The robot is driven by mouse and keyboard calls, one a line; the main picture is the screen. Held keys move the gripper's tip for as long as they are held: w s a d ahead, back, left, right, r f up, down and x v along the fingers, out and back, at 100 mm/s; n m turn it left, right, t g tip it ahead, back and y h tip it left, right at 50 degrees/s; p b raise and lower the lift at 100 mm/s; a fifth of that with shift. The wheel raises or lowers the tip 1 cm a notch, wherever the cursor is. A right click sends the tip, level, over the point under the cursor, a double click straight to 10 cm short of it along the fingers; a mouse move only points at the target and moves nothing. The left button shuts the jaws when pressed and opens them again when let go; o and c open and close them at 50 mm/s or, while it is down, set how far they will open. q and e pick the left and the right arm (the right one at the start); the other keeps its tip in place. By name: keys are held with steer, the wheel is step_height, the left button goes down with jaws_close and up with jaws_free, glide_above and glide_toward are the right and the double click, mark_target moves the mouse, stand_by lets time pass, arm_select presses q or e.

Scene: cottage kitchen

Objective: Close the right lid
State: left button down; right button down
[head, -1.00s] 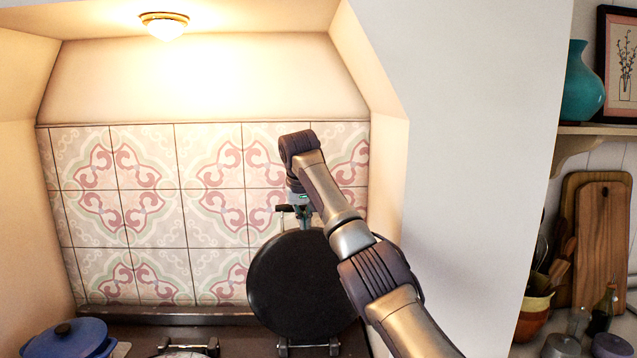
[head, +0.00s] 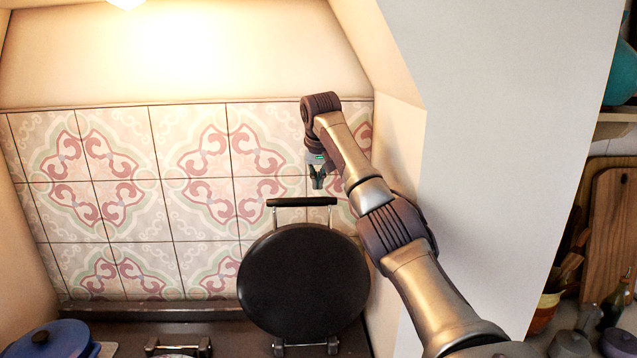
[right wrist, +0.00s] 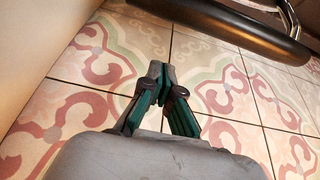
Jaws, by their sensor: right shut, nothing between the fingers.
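The right lid (head: 303,282) is a round black disc standing raised at the right of the stove, hinged at its lower edge. Its handle (head: 300,202), a dark bar on metal arms, is at its top edge. In the right wrist view the handle (right wrist: 262,32) crosses the upper right corner. My right gripper (head: 318,186) is just above the handle's right end in the head view, apparently apart from it. The right wrist view shows its fingertips (right wrist: 157,75) together and empty, with tiles beyond. My left gripper is not in view.
A blue lidded pot (head: 52,340) stands at the lower left of the stove. The tiled wall (head: 130,180) is behind, and a white wall (head: 500,120) is close on the right of my arm. A wooden board (head: 608,235) and bottles are farther right.

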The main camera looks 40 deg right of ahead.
steer(key=s+a, duration=0.1)
steer(key=s+a+f, duration=0.1)
steer(key=shift+s+a+f+p, duration=0.1)
steer(key=shift+s+a+p, duration=0.05)
steer(key=shift+s+p, duration=0.25)
stand_by(0.4)
